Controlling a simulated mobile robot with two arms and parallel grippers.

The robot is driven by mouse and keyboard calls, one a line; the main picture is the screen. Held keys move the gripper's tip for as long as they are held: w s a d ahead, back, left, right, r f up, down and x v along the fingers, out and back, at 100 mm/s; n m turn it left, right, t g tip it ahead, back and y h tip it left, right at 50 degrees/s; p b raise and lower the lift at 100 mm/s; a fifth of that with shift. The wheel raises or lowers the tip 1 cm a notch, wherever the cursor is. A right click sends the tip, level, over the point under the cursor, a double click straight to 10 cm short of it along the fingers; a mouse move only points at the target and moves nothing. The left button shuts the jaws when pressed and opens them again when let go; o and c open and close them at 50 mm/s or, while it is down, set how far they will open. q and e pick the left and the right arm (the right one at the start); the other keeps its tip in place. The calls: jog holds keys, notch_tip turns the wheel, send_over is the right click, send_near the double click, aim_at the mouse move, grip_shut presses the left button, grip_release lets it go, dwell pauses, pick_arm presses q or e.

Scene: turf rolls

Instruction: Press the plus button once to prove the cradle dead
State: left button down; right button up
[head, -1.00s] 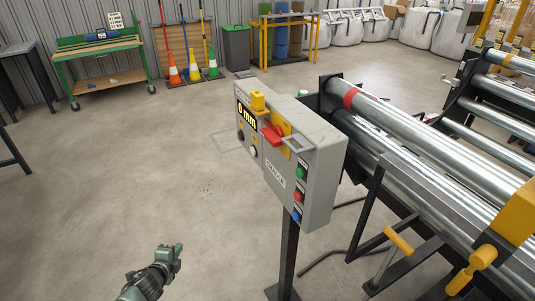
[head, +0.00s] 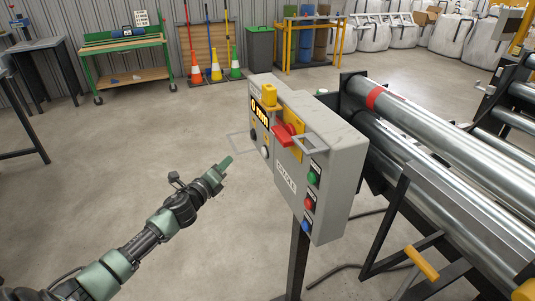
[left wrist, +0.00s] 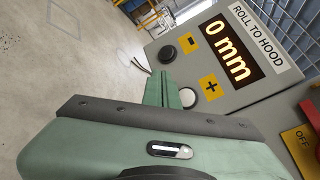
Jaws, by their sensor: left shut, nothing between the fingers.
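The grey control box (head: 335,160) stands on a dark post. Its left face shows in the left wrist view with a display (left wrist: 228,50) reading "0 mm" under "ROLL TO HOOD". The plus button (left wrist: 187,97) is round and pale, beside a yellow plus label (left wrist: 210,87); it also shows in the head view (head: 265,152). A dark button (left wrist: 167,54) sits beside the minus label. My left gripper (head: 224,164) is shut and empty, left of the box with a gap. In the left wrist view its fingertips (left wrist: 166,88) appear near the plus button. The cradle's steel rollers (head: 430,135) lie right of the box.
The floor (head: 130,160) left of the box is clear. A green workbench (head: 125,65) stands at the back.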

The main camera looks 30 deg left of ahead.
aim_at(264, 152)
pick_arm(q)
jog(key=w+d, duration=0.5)
jog(key=w, duration=0.1)
jog(key=shift+w+d, duration=0.35)
dwell(0.3)
dwell(1.9)
jog(key=shift+w+d, duration=0.3)
jog(key=shift+w, duration=0.05)
jog(key=shift+w+d, duration=0.25)
jog(key=shift+w, duration=0.05)
dwell(0.8)
dwell(0.3)
jog(key=shift+s+a, duration=0.5)
jog(key=shift+s, duration=0.15)
